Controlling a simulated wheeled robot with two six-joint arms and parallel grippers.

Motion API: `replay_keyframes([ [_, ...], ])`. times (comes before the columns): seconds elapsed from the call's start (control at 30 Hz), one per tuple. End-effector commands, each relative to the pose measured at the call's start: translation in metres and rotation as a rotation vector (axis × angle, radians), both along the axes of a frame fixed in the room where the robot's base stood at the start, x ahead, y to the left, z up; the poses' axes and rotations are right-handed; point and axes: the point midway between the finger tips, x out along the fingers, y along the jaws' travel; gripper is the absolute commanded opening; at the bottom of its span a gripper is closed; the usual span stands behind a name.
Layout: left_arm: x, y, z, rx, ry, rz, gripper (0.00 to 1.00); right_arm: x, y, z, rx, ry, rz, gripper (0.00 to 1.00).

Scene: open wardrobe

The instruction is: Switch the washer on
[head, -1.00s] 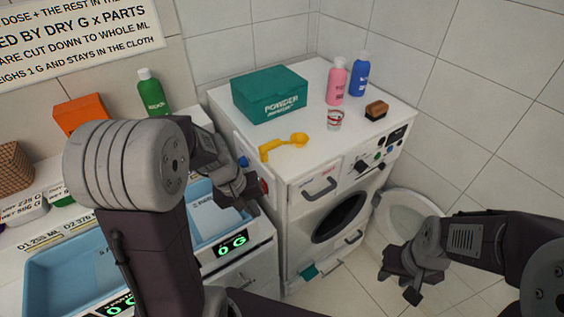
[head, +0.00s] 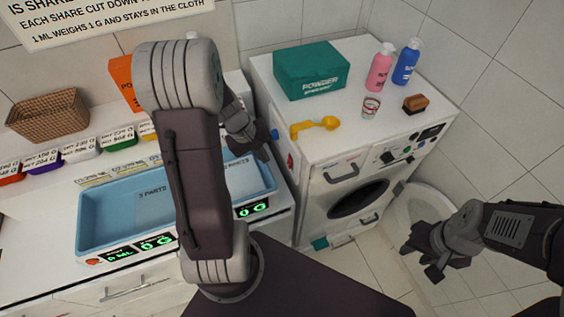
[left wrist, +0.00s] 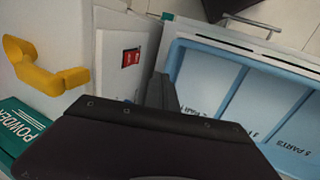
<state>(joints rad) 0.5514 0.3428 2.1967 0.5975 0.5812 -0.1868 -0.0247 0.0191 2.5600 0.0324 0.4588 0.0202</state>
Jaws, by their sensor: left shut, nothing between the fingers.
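The white washer (head: 315,210) stands right of the blue tray counter, with knobs and buttons on its front panel (head: 415,147). Its round door (head: 425,203) hangs open. A red patch (head: 290,160) and a blue part (head: 275,134) show on its left side; the red patch also shows in the left wrist view (left wrist: 131,57). My left gripper (head: 262,142) is shut and empty, beside that left side, over the tray's right end. I cannot tell whether it touches the washer. My right gripper (head: 428,262) is open and empty, in front of the open door.
On the washer top are a green powder box (head: 310,72), a yellow scoop (head: 315,125), a pink bottle (head: 380,68), a blue bottle (head: 407,63), a small cup (head: 371,106) and a brush (head: 416,103). The blue tray (head: 110,225) lies left.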

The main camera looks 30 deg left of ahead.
Motion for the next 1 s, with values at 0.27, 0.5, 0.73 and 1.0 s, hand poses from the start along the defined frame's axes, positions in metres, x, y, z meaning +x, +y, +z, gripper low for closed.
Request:
replay_keyframes([
  [0.27, 0.014, -0.014, -0.062, -0.002, 0.004, -0.001, 0.0, 0.0, 0.0, -0.014, 0.0, 0.0, 0.0, 0.36],
  [0.5, 0.04, -0.034, -0.064, 0.001, 0.001, -0.004, 0.0, 0.0, 0.0, 0.003, 0.0, 0.0, 0.0, 0.36],
  [0.73, 0.047, -0.04, -0.067, 0.002, 0.0, -0.002, 0.0, 0.0, 0.0, 0.005, 0.0, 0.0, 0.0, 0.36],
  [1.0, 0.05, -0.042, -0.072, 0.001, -0.001, -0.002, 0.0, 0.0, 0.0, -0.003, 0.0, 0.0, 0.0, 0.36],
])
